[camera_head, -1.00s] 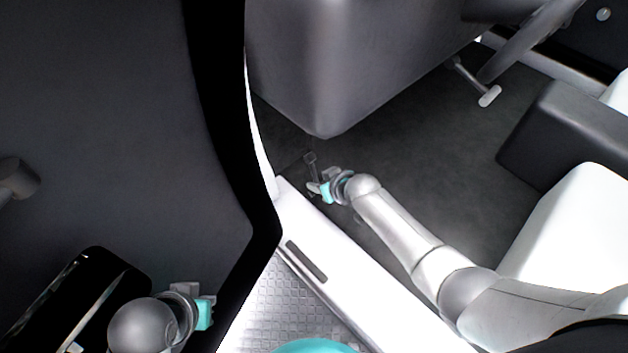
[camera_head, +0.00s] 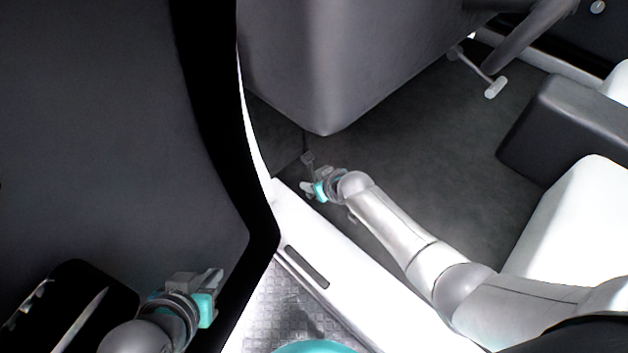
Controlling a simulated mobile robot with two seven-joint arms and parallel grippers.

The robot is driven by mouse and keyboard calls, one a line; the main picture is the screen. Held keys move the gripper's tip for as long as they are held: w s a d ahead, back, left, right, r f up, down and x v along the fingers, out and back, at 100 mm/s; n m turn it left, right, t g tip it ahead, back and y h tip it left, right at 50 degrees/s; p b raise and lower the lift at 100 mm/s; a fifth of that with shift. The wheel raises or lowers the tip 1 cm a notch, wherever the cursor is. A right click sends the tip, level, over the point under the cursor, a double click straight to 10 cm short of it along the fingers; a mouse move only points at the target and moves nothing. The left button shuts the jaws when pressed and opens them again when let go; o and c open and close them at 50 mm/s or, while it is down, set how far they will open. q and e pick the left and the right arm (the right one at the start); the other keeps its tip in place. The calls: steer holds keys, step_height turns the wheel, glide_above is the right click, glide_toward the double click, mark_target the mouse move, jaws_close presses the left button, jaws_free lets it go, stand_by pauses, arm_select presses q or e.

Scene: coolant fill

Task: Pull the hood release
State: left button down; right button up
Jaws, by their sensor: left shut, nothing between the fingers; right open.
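The hood release looks to be the small dark grey lever (camera_head: 308,160) low in the footwell, beside the door sill and below the dashboard. My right gripper (camera_head: 306,187) is open, just below and in front of this lever. At this size I cannot tell whether its fingers touch the lever. My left gripper (camera_head: 217,277) is shut and empty at the lower left, in front of the open door's inner panel, far from the lever.
The open door (camera_head: 90,130) fills the left side. The white door sill (camera_head: 345,290) runs below my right arm. The grey dashboard underside (camera_head: 330,60) hangs above the footwell. A pedal (camera_head: 495,88), the dark floor (camera_head: 430,160) and a white seat (camera_head: 575,230) lie to the right.

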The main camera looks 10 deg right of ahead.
jaws_close()
stand_by(1.3)
